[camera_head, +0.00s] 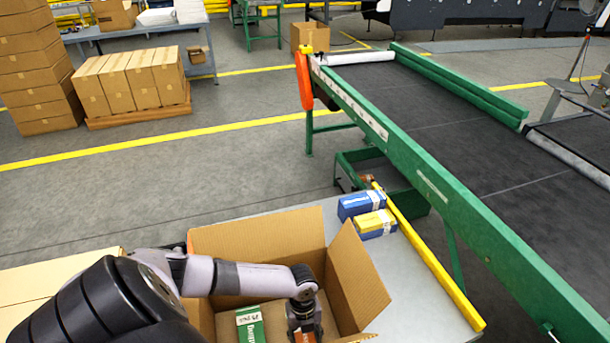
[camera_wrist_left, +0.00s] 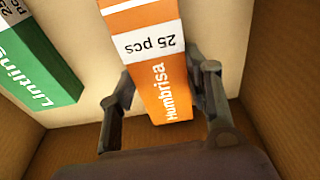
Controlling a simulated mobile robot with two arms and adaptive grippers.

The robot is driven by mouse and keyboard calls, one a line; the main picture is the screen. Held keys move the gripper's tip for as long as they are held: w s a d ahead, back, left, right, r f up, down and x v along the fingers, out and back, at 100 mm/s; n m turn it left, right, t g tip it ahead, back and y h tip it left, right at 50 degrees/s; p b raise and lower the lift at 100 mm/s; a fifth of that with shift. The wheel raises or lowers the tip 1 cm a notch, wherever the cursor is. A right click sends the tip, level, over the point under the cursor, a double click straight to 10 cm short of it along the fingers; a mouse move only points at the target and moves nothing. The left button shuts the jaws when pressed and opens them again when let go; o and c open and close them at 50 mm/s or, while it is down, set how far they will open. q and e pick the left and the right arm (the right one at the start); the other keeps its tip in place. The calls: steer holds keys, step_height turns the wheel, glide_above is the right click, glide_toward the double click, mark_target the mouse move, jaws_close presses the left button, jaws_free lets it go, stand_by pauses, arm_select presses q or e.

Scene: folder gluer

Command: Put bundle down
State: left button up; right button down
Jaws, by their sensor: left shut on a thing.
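My left gripper (camera_wrist_left: 165,105) is shut on an orange and white bundle (camera_wrist_left: 160,85) marked "Humbrisa 25 pcs". The gripper reaches down inside an open cardboard box (camera_head: 258,232) in the head view, where the orange bundle (camera_head: 305,336) shows only in part at the lower edge. A green and white bundle (camera_head: 250,325) lies in the box to the left of it, and it also shows in the left wrist view (camera_wrist_left: 40,60). Whether the orange bundle touches the box floor is unclear. My right gripper is not in view.
The box stands on a grey table (camera_head: 425,290). A blue bundle (camera_head: 360,205) and a yellow-blue bundle (camera_head: 375,224) lie behind its right flap. A yellow bar (camera_head: 430,258) edges the table beside the green-framed conveyor (camera_head: 440,185).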

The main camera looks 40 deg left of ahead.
arm_select(q)
steer(key=shift+f, duration=0.2)
steer(key=o, duration=1.2)
steer(key=shift+r, duration=0.1)
steer(key=r, duration=0.4)
steer(key=a+r, duration=0.1)
steer(key=r, duration=0.3)
steer(key=w+r+b, duration=0.1)
steer(key=r, duration=0.3)
steer(key=shift+a+r, duration=0.1)
steer(key=shift+a, duration=0.15)
